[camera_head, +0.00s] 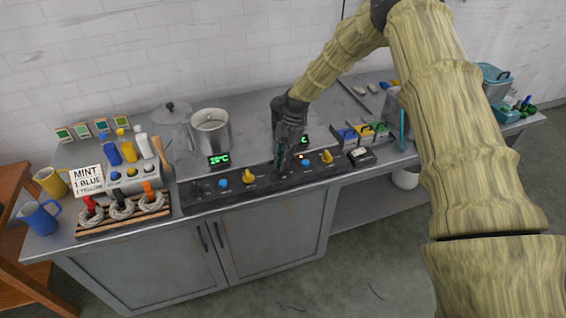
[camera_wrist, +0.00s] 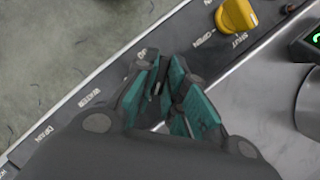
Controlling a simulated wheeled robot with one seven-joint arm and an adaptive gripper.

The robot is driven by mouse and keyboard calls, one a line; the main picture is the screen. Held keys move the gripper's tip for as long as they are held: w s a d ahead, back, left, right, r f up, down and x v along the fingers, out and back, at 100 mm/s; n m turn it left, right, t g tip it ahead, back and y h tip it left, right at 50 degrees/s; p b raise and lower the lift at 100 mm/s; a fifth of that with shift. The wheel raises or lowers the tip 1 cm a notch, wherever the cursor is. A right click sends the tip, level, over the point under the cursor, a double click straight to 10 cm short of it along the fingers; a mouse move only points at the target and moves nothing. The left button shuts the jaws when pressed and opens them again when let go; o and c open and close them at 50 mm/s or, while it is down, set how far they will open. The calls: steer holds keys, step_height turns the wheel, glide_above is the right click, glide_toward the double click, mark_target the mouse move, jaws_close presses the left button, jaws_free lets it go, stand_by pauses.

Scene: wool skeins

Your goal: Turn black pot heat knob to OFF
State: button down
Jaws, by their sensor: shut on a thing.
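The black pot (camera_head: 277,105) stands at the back of the counter, partly covered by my wrist. Its green display (camera_head: 304,140) shows just right of my gripper, partly hidden. My gripper (camera_head: 281,168) points down onto the dark control panel (camera_head: 215,200), left of a blue knob and a yellow knob. In the wrist view my gripper (camera_wrist: 166,102) has its teal-padded fingers close together over the panel strip. It is shut on the black pot heat knob, which the fingers almost wholly hide. The knob's pointing direction cannot be read.
A blue knob (camera_head: 305,163) and a yellow knob (camera_head: 327,156) are close on the right; another yellow knob (camera_head: 248,176) is on the left. A steel pot (camera_head: 210,130) stands behind the panel. A skein rack (camera_head: 123,212) and mugs are farther left.

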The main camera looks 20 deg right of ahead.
steer(key=n, duration=0.1)
steer(key=n+g+h+b, duration=0.1)
steer(key=n, duration=0.3)
steer(key=shift+a+f+h+b, duration=0.2)
steer(key=shift+f+h+b, duration=0.05)
steer(key=shift+h+b, duration=0.05)
steer(key=n+h, duration=0.1)
steer(key=n, duration=0.1)
steer(key=n+h+b, duration=0.1)
steer(key=n, duration=0.2)
steer(key=shift+s+a+n+g, duration=0.1)
steer(key=shift+n+g, duration=0.2)
steer(key=shift+g, duration=0.1)
steer(key=c, duration=1.5)
jaws_free()
steer(key=shift+s, duration=0.1)
steer(key=shift+w+r, duration=0.2)
steer(key=shift+w+r, duration=0.1)
steer(key=shift+r, duration=0.05)
steer(key=v, duration=1.1)
steer(key=shift+r, duration=0.25)
